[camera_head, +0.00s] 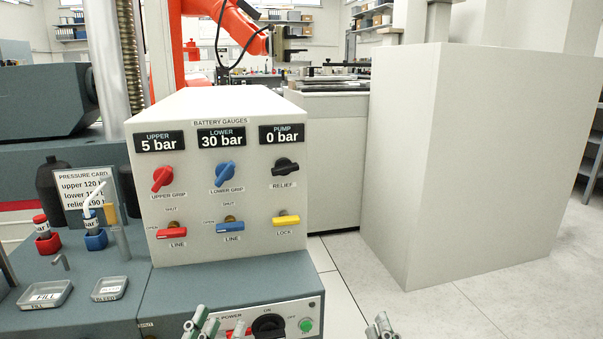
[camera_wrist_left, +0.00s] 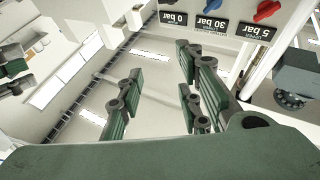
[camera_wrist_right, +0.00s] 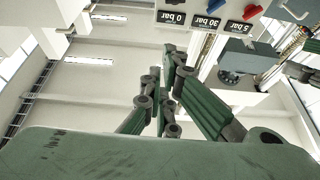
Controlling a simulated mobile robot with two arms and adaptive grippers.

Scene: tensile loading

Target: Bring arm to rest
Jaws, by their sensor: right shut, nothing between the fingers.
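My left gripper (camera_head: 218,328) is at the bottom edge of the head view, in front of the lower power panel. In the left wrist view its fingers (camera_wrist_left: 158,85) stand apart with nothing between them. My right gripper (camera_head: 382,327) is at the bottom edge, right of the panel and over the floor. In the right wrist view its fingers (camera_wrist_right: 157,95) are together and hold nothing. Most of both arms is out of the head view.
A gauge box (camera_head: 218,250) with knobs and levers reads 5, 30 and 0 bar. Below it is a black power knob (camera_head: 268,326) and a green button (camera_head: 306,325). Two trays (camera_head: 45,294) lie left. A large pale block (camera_head: 480,170) stands right, with bare floor (camera_head: 350,275) before it.

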